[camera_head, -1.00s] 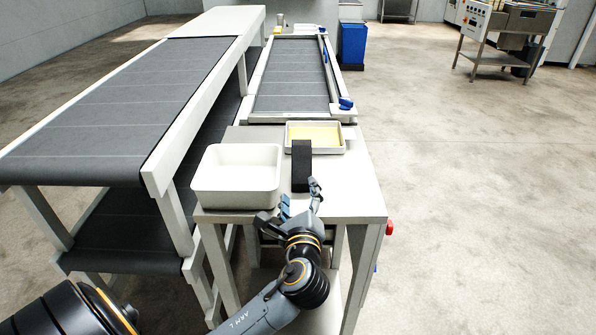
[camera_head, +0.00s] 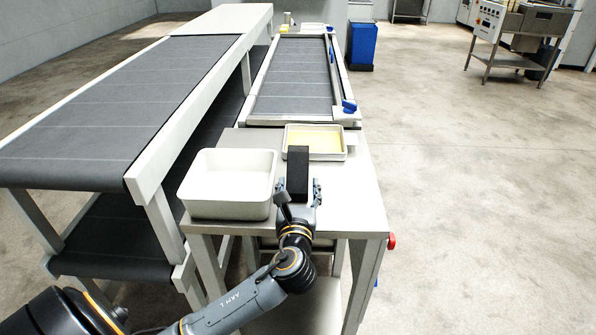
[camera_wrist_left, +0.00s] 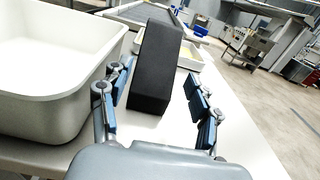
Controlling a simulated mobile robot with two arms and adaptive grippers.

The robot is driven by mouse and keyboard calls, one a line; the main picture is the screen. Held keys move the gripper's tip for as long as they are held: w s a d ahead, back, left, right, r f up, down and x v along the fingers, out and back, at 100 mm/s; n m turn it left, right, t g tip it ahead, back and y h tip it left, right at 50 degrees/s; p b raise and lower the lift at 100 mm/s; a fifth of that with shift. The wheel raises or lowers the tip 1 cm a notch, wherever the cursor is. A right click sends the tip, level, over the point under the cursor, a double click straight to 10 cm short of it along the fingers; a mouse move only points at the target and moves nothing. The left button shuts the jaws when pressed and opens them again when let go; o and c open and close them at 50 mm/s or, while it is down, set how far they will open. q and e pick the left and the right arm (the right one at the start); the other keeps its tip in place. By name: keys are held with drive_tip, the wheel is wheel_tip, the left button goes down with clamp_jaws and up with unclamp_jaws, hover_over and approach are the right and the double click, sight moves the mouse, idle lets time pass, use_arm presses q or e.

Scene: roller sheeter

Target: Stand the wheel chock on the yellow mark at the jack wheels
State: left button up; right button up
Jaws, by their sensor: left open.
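A black block (camera_head: 298,165), which looks like the wheel chock, stands upright on the steel table (camera_head: 352,200), beside the white bin. My left gripper (camera_head: 300,194) is open at the near side of it, one finger to each side. In the left wrist view the block (camera_wrist_left: 157,65) rises between and just beyond the open fingers of my left gripper (camera_wrist_left: 160,88). I cannot tell whether a finger touches it. I do not make out a yellow floor mark or jack wheels in these views. My right gripper is not in view.
An empty white bin (camera_head: 228,205) stands close on the left; its wall also shows in the wrist view (camera_wrist_left: 95,85). A shallow tray with a yellow bottom (camera_head: 345,153) lies behind the block. Conveyors extend behind and left. A red button (camera_head: 391,241) sticks out at the table's right side.

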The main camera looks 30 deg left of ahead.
sight(297, 175)
use_arm(q)
drive_tip(key=shift+w+a, duration=0.35)
drive_tip(key=shift+w, duration=0.2)
drive_tip(key=p+x, duration=0.1)
drive_tip(key=x, duration=0.4)
drive_tip(key=shift+s, duration=0.2)
drive_tip(key=shift+c, duration=1.1)
clamp_jaws()
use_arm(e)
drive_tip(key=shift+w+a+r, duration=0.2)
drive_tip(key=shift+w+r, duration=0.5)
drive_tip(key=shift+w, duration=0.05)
